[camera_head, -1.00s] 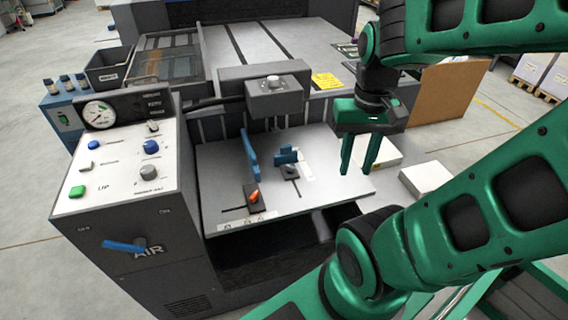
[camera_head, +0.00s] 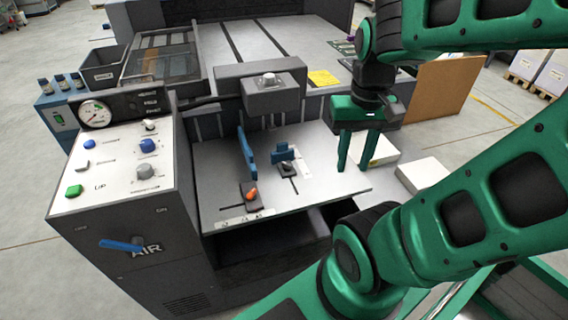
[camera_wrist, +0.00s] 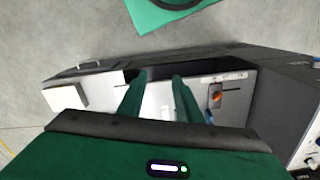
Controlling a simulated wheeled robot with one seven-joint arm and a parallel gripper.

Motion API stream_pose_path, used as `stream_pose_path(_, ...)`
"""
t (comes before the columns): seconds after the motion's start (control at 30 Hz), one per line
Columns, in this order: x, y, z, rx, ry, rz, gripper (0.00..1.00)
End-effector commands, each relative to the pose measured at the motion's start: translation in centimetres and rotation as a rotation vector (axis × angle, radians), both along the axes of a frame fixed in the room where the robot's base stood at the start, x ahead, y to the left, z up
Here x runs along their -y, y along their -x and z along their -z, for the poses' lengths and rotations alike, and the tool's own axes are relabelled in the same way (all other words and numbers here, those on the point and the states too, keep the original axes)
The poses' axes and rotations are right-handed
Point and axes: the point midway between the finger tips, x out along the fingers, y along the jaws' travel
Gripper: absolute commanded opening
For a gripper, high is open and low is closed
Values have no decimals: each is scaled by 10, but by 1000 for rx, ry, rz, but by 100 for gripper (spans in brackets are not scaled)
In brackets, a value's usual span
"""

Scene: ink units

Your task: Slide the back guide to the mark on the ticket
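The pale feed table (camera_head: 225,180) carries two blue guides. One is a tall upright blue plate (camera_head: 247,150) with an orange lever (camera_head: 251,195) on a dark block in front. The other is a smaller blue guide (camera_head: 284,153) with a dark knob, over a slot and beside a pale strip. I cannot tell for sure which is the back guide. A yellow ticket (camera_head: 322,78) lies on the machine behind, its writing too small to read. My gripper (camera_head: 356,168) is open and empty, pointing down over the table's right side, right of both guides. Its spread fingers show in the wrist view (camera_wrist: 158,90).
A control panel (camera_head: 115,160) with gauge and buttons stands left. A grey box (camera_head: 273,95) overhangs the table's back. White stacks (camera_head: 425,173) sit right of the table, one close behind my fingers. The table between my gripper and the smaller guide looks clear.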

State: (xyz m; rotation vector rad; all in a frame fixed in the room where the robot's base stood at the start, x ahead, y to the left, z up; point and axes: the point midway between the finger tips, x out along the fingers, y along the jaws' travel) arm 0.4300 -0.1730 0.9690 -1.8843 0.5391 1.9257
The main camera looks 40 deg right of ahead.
Motion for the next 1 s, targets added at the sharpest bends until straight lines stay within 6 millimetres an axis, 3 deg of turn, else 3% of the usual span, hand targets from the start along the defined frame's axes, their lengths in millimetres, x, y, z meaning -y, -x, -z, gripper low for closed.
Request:
stream_pose_path(0.03, 0, 0, 0, 1, 1, 0, 43)
stream_pose_path(0.1, 1, 8, -4, 17, 3, -5, 53)
stream_pose_path(0.23, 8, -16, -1, 39, 27, -26, 53)
stream_pose_path(0.47, 26, -105, 21, 132, 96, -109, 53)
stream_pose_path(0.7, 32, -202, 56, 252, 143, -199, 53)
stream_pose_path(0.83, 29, -245, 75, 312, 157, -237, 53)
stream_pose_path(1.0, 25, -278, 91, 362, 164, -265, 53)
